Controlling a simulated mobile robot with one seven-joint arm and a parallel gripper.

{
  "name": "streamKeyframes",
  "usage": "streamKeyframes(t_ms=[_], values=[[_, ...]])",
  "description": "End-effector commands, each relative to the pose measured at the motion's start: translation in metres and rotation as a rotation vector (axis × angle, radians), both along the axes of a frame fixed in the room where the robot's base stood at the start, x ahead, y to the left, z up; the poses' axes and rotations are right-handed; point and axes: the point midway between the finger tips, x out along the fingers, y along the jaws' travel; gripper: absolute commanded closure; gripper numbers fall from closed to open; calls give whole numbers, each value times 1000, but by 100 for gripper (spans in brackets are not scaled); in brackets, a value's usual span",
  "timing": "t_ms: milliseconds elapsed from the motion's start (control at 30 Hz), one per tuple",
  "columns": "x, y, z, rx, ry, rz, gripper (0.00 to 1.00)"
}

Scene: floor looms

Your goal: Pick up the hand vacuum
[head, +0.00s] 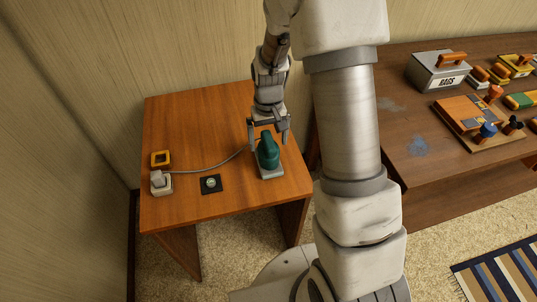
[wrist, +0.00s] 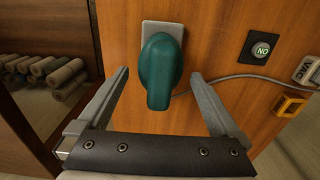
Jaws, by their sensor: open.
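The hand vacuum, a teal rounded body (head: 268,153), stands on a light grey base (head: 270,172) near the right side of the small wooden table. In the wrist view the teal body (wrist: 160,70) is in the upper middle, with the grey base (wrist: 156,27) behind it. My gripper (head: 268,131) is above the vacuum, pointing down at it. Its fingers are spread, one on each side of the teal body in the wrist view, with gaps visible on both sides. Nothing is held. I cannot tell the exact height of the fingertips against the body.
A grey cord (head: 210,167) runs left from the vacuum to a pale block (head: 161,183). A yellow-orange square frame (head: 160,158) and a black square plate (head: 210,184) lie nearby. A larger bench (head: 400,110) at right carries a grey box (head: 438,70). Rolled items (wrist: 45,70) sit at left.

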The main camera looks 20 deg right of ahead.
Motion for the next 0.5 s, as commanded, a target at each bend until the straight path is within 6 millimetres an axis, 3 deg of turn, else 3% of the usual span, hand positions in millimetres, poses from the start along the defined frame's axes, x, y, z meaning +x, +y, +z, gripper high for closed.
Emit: streamKeyframes(t_ms=[200, 500], values=[[-3, 1, -35, 0, 4, 1, 0], [-2, 1, -40, 0, 1, 0, 0]])
